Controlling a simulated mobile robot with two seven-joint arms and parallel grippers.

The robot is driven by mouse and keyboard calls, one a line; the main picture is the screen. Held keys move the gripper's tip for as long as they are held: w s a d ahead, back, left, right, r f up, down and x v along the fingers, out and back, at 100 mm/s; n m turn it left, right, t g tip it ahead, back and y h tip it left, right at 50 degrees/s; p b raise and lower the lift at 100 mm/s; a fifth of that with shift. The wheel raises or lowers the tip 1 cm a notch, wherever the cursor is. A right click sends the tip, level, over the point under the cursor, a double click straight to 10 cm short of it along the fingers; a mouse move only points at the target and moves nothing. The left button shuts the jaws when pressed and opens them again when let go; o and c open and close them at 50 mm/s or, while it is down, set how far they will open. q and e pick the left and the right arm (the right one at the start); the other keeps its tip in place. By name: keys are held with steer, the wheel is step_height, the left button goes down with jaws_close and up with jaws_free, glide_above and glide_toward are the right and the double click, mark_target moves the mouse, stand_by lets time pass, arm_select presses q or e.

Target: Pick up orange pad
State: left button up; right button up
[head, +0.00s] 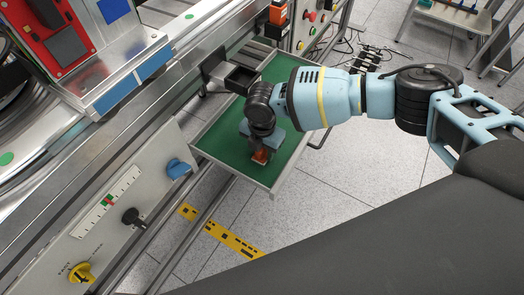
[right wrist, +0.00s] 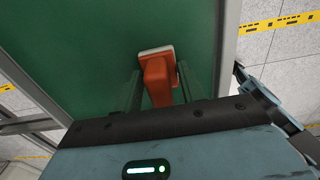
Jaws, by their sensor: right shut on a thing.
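The orange pad (head: 261,156) is at the near end of the green tray (head: 215,143). In the right wrist view the pad (right wrist: 158,82) shows an orange grip on a block with a pale edge. My right gripper (head: 262,148) points down over the tray with its fingers on either side of the pad's grip, shut on it. In the right wrist view the fingers (right wrist: 159,86) flank the orange grip. I cannot tell whether the pad touches the tray floor. My left gripper is not in view.
The tray has a raised metal rim. A machine panel with a blue knob (head: 178,168) and a black knob (head: 133,217) stands at the left. Cables (head: 372,56) lie on the floor behind.

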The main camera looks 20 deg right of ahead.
steer(key=shift+r, duration=0.1)
steer(key=shift+r, duration=0.5)
step_height(320, 180, up, 3)
steer(key=shift+f+p, duration=0.1)
steer(key=shift+p, duration=0.2)
steer(key=s+d+p, duration=0.1)
steer(key=s+d, duration=0.1)
steer(key=s, duration=0.5)
steer(key=s+d+r+p, duration=0.1)
steer(key=s+d, duration=0.1)
steer(key=s, duration=0.6)
steer(key=shift+s+d, duration=0.15)
steer(key=shift+s, duration=0.05)
